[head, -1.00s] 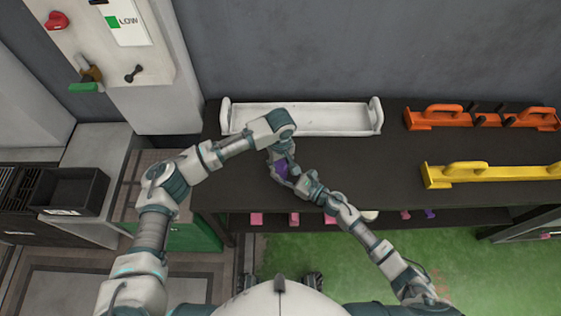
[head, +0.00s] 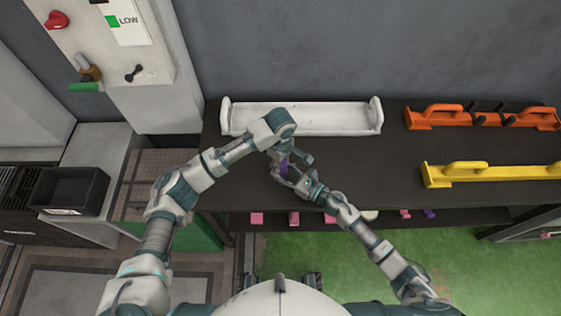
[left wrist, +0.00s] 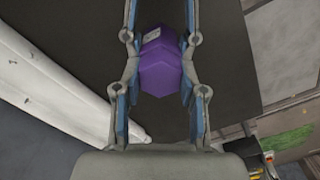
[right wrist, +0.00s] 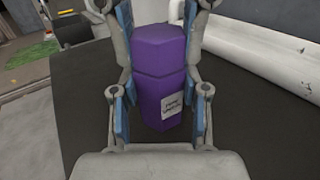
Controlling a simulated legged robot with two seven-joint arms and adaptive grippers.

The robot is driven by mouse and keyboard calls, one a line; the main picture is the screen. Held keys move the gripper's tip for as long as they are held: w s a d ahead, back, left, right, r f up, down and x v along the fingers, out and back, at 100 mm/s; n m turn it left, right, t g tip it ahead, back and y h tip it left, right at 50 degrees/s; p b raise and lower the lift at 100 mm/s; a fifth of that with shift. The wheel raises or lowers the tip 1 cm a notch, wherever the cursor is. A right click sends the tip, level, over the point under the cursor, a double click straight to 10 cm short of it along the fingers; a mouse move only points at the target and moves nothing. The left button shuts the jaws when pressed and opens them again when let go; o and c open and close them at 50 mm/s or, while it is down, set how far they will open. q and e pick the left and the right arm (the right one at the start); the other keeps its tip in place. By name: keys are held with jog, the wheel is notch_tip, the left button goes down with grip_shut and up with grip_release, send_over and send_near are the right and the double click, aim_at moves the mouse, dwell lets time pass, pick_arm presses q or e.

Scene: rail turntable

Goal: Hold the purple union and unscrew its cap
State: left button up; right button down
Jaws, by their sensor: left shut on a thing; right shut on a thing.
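The purple union (head: 284,168) is held above the dark bench between my two grippers. It is a six-sided piece with a seam across it and a white label, as the right wrist view (right wrist: 160,60) shows. My left gripper (head: 279,160) is shut on it from above; in the left wrist view the union (left wrist: 165,68) sits between both fingers. My right gripper (head: 290,178) is shut on it from the near right side, fingers on both flanks. Grippers hide much of the union in the head view. I cannot tell whether the cap has separated at the seam.
A white tray (head: 300,131) lies behind the grippers on the bench (head: 380,180). An orange fixture (head: 440,123) and a yellow one (head: 500,174) stand to the right. Small pink pieces (head: 294,218) sit on the lower shelf. The bench between tray and yellow fixture is clear.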

pick_arm(q)
jog(key=n, duration=0.6)
jog(key=shift+f+n, duration=0.1)
jog(key=shift+n, duration=0.7)
jog(key=n, duration=0.4)
jog(key=o, duration=1.2)
jog(key=shift+o, duration=0.7)
